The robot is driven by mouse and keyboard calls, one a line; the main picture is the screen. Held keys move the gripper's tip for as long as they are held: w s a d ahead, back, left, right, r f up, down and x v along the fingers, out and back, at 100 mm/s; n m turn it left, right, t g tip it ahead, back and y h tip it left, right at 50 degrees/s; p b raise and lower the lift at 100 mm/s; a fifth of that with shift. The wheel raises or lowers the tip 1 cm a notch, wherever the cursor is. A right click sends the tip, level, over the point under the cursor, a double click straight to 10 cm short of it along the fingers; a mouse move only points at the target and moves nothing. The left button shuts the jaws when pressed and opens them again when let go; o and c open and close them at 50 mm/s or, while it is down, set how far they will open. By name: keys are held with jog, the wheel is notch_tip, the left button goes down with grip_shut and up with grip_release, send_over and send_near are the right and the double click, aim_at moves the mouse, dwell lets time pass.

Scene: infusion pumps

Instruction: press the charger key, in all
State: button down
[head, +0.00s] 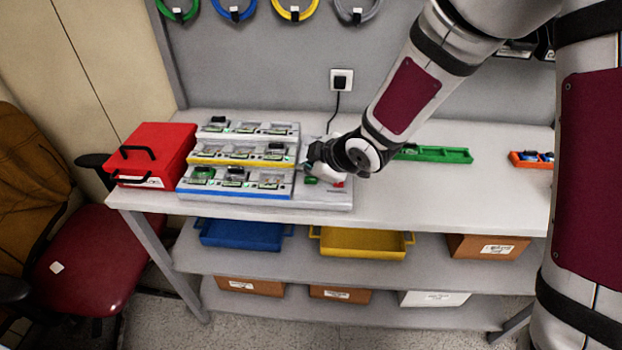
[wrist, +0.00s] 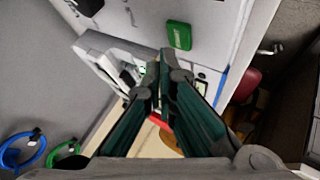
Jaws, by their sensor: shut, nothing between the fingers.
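The charger (head: 240,193) is a stepped grey-white rack on the bench, with three rows of bays and yellow and blue edge strips. At its right end is a flat panel with a green key (head: 311,180) and a small red key (head: 338,184). My gripper (head: 308,165) is over this panel, just behind the green key in the head view. In the wrist view the green key (wrist: 179,35) lies just past the tips of my gripper (wrist: 164,58). The fingers are together and empty. I cannot tell how high the tips are above the panel. My gripper hides part of the panel.
A red box (head: 150,158) stands left of the charger. A green tray (head: 436,154) and an orange tray (head: 528,160) lie to the right. A wall socket (head: 341,80) with a black cord is behind. The bench front right (head: 450,200) is clear.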

aim_at(309, 181)
jog(key=shift+f, duration=0.15)
dwell(0.6)
jog(key=shift+f+b, duration=0.3)
jog(key=shift+b, duration=0.1)
jog(key=shift+f+b, duration=0.4)
dwell(0.7)
jog(key=shift+r, duration=0.1)
jog(key=shift+r+p, duration=0.65)
jog(key=shift+r, duration=0.05)
jog(key=shift+r, duration=0.1)
jog(key=shift+r+p, duration=2.15)
jog(key=shift+r, duration=0.3)
